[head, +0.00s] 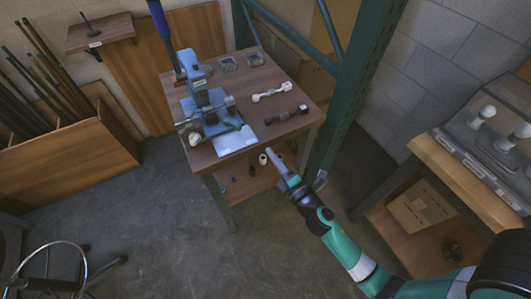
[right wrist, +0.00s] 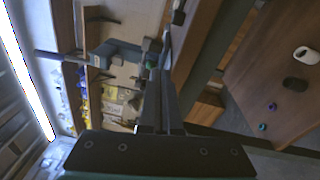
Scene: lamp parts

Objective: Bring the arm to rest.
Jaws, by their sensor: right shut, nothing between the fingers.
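My right arm (head: 345,250) reaches up from the lower right in the head view. Its gripper (head: 271,156) is shut and empty, in front of the wooden work table's front edge (head: 262,146). In the right wrist view the two fingers (right wrist: 166,60) lie together with nothing held between them. My left gripper is in neither view.
A blue press (head: 200,95) stands on the table. A white part (head: 272,92) and a dark part (head: 286,115) lie on its right side. A green post (head: 352,90) rises right of the table. A bench (head: 470,175) with white lamp-like parts stands at the right.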

